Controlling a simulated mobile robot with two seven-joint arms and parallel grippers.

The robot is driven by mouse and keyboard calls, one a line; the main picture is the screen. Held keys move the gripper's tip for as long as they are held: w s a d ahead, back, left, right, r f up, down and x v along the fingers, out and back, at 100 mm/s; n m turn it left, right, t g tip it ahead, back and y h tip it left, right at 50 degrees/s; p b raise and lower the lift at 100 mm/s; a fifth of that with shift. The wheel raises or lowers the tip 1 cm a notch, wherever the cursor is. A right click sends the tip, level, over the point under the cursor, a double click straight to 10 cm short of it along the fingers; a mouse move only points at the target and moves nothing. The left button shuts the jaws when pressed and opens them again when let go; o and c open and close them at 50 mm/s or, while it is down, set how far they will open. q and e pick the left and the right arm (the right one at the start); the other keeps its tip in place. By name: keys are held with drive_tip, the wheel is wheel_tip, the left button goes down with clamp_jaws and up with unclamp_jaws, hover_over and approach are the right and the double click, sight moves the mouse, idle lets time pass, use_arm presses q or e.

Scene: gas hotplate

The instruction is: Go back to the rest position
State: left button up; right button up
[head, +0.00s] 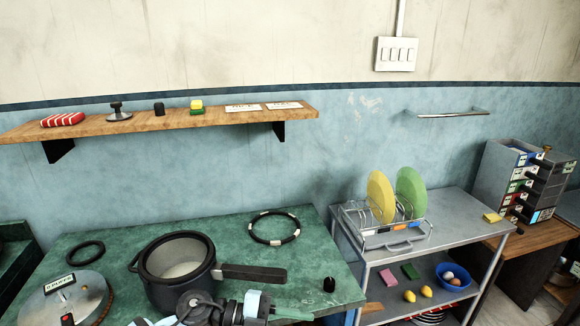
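A dark machine part with light blue pieces (225,308) shows at the bottom edge, in front of the pot; it looks like the end of my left arm. Its fingertips cannot be made out, so I cannot tell whether it is open or shut. A narrow green piece (292,314) shows just right of it; I cannot tell whether the two touch. My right gripper does not show. The dark grey pot (180,279) stands open on the green worktop (225,231), with pale contents and its long black handle pointing right.
A round metal lid (65,301), a black ring (84,252), a larger banded ring (274,228) and a small black knob (329,285) lie around the pot. A wooden shelf (160,121) hangs above. A grey rack table (455,215) with plates stands right.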

use_arm(q)
drive_tip(key=s+a+f+n+t+y, duration=0.2)
drive_tip(key=a+f+n+t+y, duration=0.35)
drive_tip(key=n+t, duration=0.45)
drive_tip(key=s+a+f+n+t+y, duration=0.35)
drive_tip(key=a+f+n+t, duration=0.35)
drive_tip(key=n, duration=0.5)
drive_tip(key=s+a+f+n+g+y, duration=0.2)
drive_tip(key=s+a+f+g, duration=0.1)
drive_tip(key=s+f, duration=0.3)
drive_tip(key=s+a+f+n+g+y, duration=0.2)
drive_tip(key=s+a+f, duration=0.4)
drive_tip(key=s, duration=0.4)
drive_tip(key=shift+s+a+f+n+g+y, duration=0.2)
drive_tip(key=shift+s+f+n+g+y, duration=0.1)
drive_tip(key=shift+f+g+y, duration=0.4)
drive_tip(key=shift+r, duration=0.1)
